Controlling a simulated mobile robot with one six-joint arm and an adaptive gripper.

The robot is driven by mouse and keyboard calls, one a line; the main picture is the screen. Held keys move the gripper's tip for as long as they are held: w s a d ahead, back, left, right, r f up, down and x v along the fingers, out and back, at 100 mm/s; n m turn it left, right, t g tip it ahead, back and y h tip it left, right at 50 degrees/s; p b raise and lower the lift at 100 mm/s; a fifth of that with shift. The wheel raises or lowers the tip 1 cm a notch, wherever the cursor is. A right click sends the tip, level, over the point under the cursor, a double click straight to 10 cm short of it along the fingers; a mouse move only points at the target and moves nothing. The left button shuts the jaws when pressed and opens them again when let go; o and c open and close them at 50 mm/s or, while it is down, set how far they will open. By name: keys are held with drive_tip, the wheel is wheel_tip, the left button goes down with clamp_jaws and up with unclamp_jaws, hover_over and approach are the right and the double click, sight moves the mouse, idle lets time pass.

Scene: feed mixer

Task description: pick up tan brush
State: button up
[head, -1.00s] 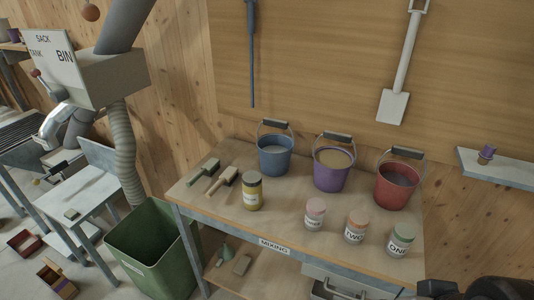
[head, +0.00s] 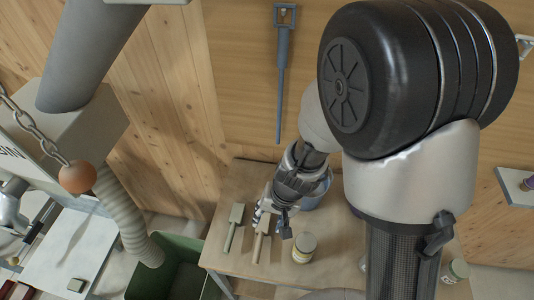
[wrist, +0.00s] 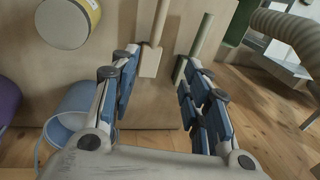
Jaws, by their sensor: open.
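The tan brush (head: 260,243) lies on the workbench, and in the wrist view the tan brush (wrist: 151,62) shows between the fingers, nearer the left one. A green brush (head: 234,222) lies just beside it; in the wrist view the green brush (wrist: 195,45) runs up from the right fingertip. My gripper (head: 268,210) is over the far end of the tan brush. In the wrist view my gripper (wrist: 162,62) is open, with its blue-padded fingers apart and nothing held. Whether a finger touches either brush I cannot tell.
A yellow-labelled can (head: 304,247) stands right of the brushes. A blue bucket (wrist: 75,112) stands close to the gripper's left in the wrist view. A green bin (head: 180,272) and a ribbed hose (head: 122,215) are left of the workbench (head: 226,258). My arm hides much of the right side.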

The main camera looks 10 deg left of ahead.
sight(260, 241)
drive_tip(key=b+x, duration=0.2)
drive_tip(key=x, duration=0.2)
drive_tip(key=b+x, duration=0.3)
drive_tip(key=x, duration=0.1)
drive_tip(key=b+x, duration=0.2)
drive_tip(key=x, duration=0.2)
drive_tip(key=shift+s+d+f, duration=0.25)
drive_tip(key=shift+s+f, duration=0.15)
drive_tip(key=shift+f, duration=0.1)
drive_tip(key=b+x, duration=0.4)
drive_tip(key=x, duration=0.1)
drive_tip(key=shift+f, duration=0.3)
drive_tip(key=shift+c, duration=0.2)
clamp_jaws()
